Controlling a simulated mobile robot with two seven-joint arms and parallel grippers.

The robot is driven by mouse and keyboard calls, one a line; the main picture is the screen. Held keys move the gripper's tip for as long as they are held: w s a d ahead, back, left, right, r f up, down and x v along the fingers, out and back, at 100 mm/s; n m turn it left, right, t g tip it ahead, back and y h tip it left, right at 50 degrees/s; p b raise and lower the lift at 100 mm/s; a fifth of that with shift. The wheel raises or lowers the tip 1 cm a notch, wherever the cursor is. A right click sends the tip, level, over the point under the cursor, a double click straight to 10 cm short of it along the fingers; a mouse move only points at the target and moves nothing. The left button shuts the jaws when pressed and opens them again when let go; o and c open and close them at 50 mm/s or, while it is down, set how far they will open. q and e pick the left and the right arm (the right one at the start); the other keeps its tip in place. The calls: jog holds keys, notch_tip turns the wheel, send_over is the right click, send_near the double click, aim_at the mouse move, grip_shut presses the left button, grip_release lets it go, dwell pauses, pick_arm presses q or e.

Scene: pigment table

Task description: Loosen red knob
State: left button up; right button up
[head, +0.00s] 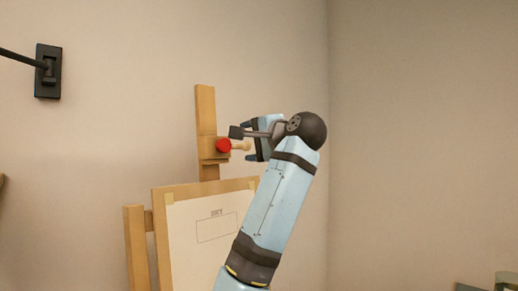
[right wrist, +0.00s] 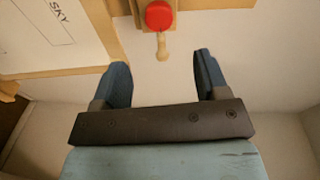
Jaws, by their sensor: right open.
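The red knob (head: 223,146) sits on a wooden block on the easel's upright mast (head: 206,112). A short pale wooden peg (head: 241,146) sticks out beside it, to the right in the head view. In the right wrist view the red knob (right wrist: 158,15) is at the top centre, with the peg (right wrist: 162,47) pointing down from it toward my gripper. My right gripper (right wrist: 163,72) is open, its two dark blue fingers apart and nothing between them. It is to the right of the knob in the head view (head: 252,143). My left gripper is out of view.
A framed sheet (head: 188,232) with a drawn box stands on the easel below the knob. A black wall bracket (head: 48,71) with a rod is at the upper left. Some objects (head: 505,281) show at the bottom right corner. The wall right of my arm is bare.

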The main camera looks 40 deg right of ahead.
jog(key=s, duration=0.3)
jog(key=shift+r, duration=0.15)
jog(key=shift+w, duration=0.1)
dwell(0.4)
